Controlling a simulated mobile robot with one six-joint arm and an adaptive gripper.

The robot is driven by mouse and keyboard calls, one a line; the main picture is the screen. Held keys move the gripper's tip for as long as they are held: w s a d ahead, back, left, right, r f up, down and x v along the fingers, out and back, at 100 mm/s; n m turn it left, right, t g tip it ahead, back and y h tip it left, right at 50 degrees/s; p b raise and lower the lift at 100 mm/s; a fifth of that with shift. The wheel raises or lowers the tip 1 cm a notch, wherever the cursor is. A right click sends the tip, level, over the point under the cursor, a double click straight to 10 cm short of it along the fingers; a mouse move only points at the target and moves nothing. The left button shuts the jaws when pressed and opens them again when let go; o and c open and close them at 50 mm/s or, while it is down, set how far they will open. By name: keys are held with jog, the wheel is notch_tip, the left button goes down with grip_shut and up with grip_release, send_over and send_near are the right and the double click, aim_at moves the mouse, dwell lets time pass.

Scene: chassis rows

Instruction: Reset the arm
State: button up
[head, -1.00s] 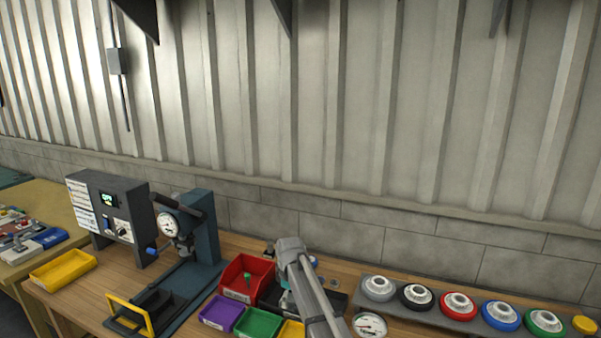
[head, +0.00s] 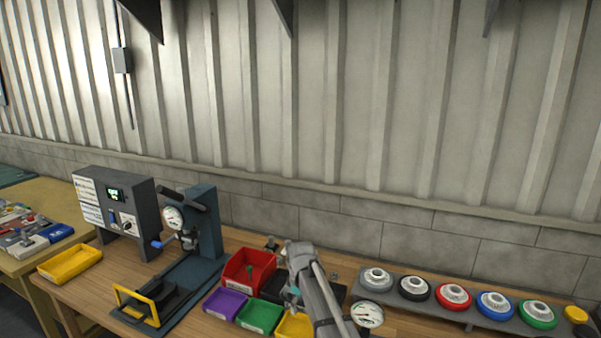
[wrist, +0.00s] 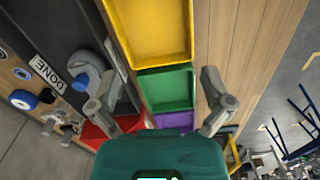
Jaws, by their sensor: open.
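My arm rises from the bottom of the head view over the workbench, its upper end just right of the red bin (head: 247,268). My gripper (wrist: 167,103) shows in the wrist view with its two fingers spread wide apart. Nothing is between the fingertips. Below it lie the green tray (wrist: 166,92), the yellow tray (wrist: 150,35) and the purple tray (wrist: 174,119). The gripper's height above them is hard to tell. In the head view the fingers are hidden by the arm.
A press with a dial (head: 205,235) and a grey control box (head: 115,212) stand on the left. A rack (head: 465,315) of coloured round parts lies on the right. A dial gauge (head: 367,314) is beside my arm. The corrugated wall closes off the back.

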jog(key=s+d+f+m+b, duration=0.1)
jog(key=s+d+m, duration=0.5)
jog(key=s, duration=0.5)
jog(key=s+d+f+m+b, duration=0.2)
jog(key=s+d+m, duration=0.4)
jog(key=s+d, duration=0.4)
jog(key=shift+s+d+f, duration=0.25)
jog(key=shift+s+d, duration=0.1)
jog(key=shift+d, duration=0.15)
dwell(0.9)
